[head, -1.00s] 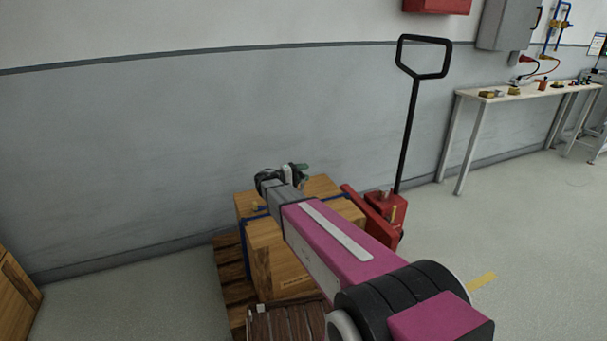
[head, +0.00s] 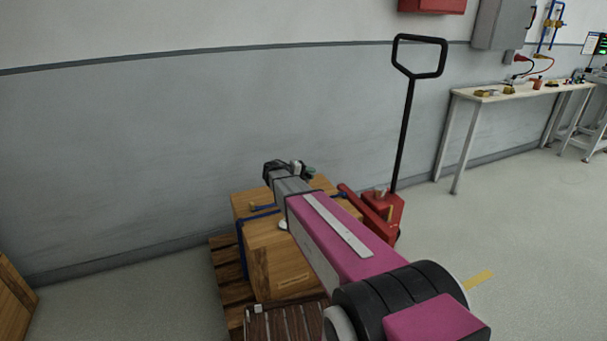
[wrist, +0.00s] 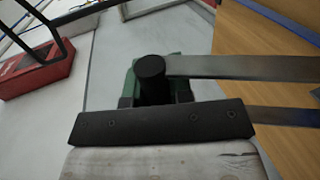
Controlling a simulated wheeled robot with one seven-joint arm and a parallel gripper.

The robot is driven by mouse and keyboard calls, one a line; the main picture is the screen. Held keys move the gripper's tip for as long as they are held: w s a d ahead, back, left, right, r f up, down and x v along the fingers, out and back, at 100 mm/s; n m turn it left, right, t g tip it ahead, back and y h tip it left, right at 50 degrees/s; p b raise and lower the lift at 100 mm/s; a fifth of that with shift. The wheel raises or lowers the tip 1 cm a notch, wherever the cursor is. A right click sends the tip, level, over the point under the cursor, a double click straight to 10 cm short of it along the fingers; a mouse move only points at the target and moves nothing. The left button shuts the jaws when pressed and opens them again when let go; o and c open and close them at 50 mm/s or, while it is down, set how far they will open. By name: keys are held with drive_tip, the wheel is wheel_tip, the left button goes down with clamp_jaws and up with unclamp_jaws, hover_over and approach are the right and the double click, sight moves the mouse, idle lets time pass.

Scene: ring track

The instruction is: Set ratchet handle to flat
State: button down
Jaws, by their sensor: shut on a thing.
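The ratchet handle (wrist: 240,68) shows in the wrist view as two flat steel bars running in from the right, with a round black grip (wrist: 151,68) at the end. My gripper (wrist: 155,90) has its green fingertips closed around this black grip. In the head view my gripper (head: 300,172) is above the top of a strapped wooden crate (head: 280,265), near its far side. The arm and gripper hide most of the handle there. A blue strap (head: 260,216) crosses the crate top.
The crate stands on a wooden pallet (head: 228,262) near the grey wall. A red pallet jack (head: 385,206) with a tall black handle stands at the crate's right. A workbench (head: 500,93) is at the back right. Open floor lies to the right.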

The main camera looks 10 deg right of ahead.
drive_tip(key=d+f+y, duration=0.2)
drive_tip(key=f+y, duration=0.1)
drive_tip(key=w+d+f+g+y, duration=0.1)
drive_tip(key=d+f+y, duration=0.4)
drive_tip(key=f+y, duration=0.1)
drive_tip(key=shift+w+d+f+g, duration=0.3)
drive_tip(key=shift+d+g, duration=0.05)
drive_tip(key=shift+g, duration=0.05)
drive_tip(key=shift+d+f+y, duration=0.2)
drive_tip(key=shift+f+y, duration=0.9)
drive_tip(key=shift+f, duration=0.1)
drive_tip(key=c, duration=1)
unclamp_jaws()
drive_tip(key=v, duration=1)
drive_tip(key=shift+w+a+r, duration=0.1)
drive_tip(key=shift+w+r, duration=0.05)
drive_tip(key=shift+r, duration=0.25)
